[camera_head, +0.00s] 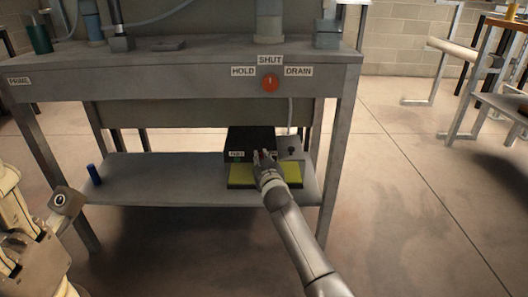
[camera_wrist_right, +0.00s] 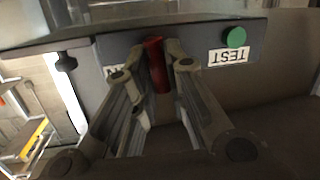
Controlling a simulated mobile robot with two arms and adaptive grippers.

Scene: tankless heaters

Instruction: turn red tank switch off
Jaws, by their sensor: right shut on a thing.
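A dark box (camera_head: 250,139) stands on the lower shelf of a metal workbench. My right gripper (camera_head: 264,156) is at its front face in the head view and hides part of it. In the right wrist view, my right gripper (camera_wrist_right: 160,75) is shut on a red switch (camera_wrist_right: 156,62), with a finger on either side. A partly hidden label lies beside the switch. A green button (camera_wrist_right: 236,37) and a TEST label (camera_wrist_right: 231,56) are on the same panel, away from the fingers.
A blue cylinder (camera_head: 94,174) stands at the shelf's left. Above, an orange-red knob (camera_head: 271,82) sits among HOLD, SHUT and DRAIN labels on the bench edge (camera_head: 140,88).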

